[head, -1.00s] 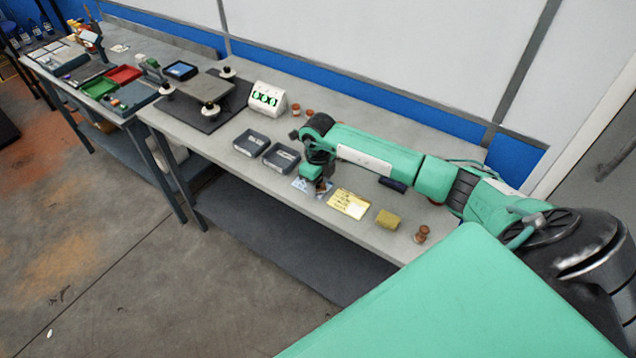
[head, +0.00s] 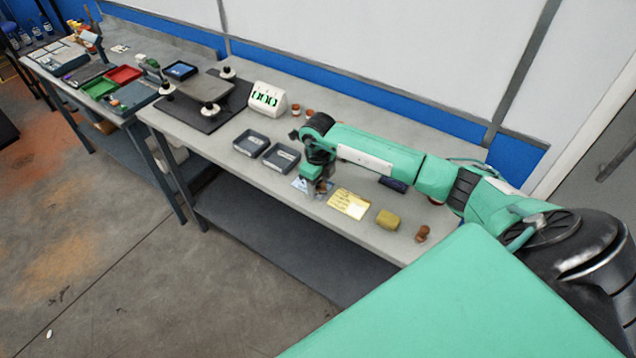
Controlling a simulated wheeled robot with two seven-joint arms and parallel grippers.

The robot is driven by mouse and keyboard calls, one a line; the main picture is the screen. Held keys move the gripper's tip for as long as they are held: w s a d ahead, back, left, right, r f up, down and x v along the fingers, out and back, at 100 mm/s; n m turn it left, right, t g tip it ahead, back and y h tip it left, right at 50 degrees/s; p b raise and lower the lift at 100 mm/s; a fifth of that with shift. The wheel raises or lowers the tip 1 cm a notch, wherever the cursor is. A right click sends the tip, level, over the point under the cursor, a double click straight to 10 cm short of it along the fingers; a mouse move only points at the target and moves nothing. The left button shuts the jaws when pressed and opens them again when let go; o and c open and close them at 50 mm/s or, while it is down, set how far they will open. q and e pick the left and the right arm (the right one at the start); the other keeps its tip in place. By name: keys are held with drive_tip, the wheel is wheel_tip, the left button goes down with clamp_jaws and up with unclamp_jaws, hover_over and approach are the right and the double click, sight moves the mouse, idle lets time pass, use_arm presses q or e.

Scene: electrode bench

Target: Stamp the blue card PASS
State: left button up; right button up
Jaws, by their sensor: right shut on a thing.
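The blue card (head: 300,184) lies flat near the front edge of the bench. It is pale blue and white, and partly hidden by my right gripper. My right gripper (head: 319,187) points down over the right part of this card. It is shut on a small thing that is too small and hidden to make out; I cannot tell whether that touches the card. A brown stamp-like piece with a round handle (head: 422,234) stands at the right end of the bench. A dark blue pad-like block (head: 393,184) lies behind, by my forearm. My left gripper is not in view.
A yellow note (head: 348,203) and an olive-yellow block (head: 387,219) lie right of the card. Two dark trays, one left (head: 250,143) and one right (head: 281,157), stand left of it. A white device with green displays (head: 267,98) stands farther back.

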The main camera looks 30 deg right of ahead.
drive_tip(key=shift+s, duration=0.1)
drive_tip(key=shift+r+p, duration=0.55)
drive_tip(key=shift+r, duration=0.3)
drive_tip(key=shift+r+p, duration=1.3)
drive_tip(key=shift+r, duration=1.3)
